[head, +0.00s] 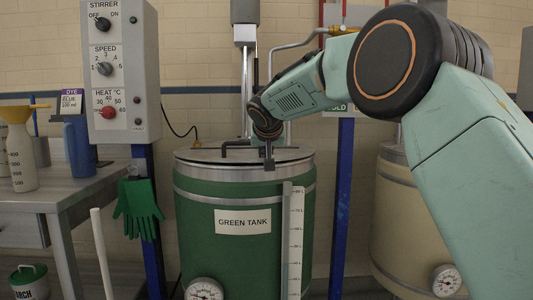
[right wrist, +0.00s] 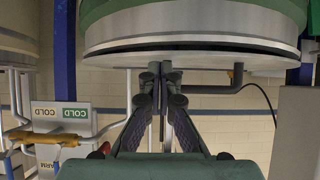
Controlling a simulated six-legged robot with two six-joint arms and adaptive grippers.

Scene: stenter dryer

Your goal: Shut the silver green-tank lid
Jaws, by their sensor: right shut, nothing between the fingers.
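The green tank (head: 235,190) stands in the middle of the head view, with its name label on the front. Its silver lid (head: 200,156) lies nearly flat across the top, with a dark bar handle (head: 237,145). In the right wrist view, which is upside down, a thin dark gap shows between the lid (right wrist: 205,62) and the silver rim (right wrist: 190,28). My right gripper (head: 269,164) is shut and empty, pointing down at the lid just right of the handle; its fingertips (right wrist: 160,68) look close to the lid, contact unclear. My left gripper is out of view.
The stirrer control box (head: 121,72) stands left of the tank, with green gloves (head: 138,208) below it. A steel table (head: 75,185) with a funnel bottle and a blue jug is at left. A cream tank (head: 390,220) stands at right behind my arm.

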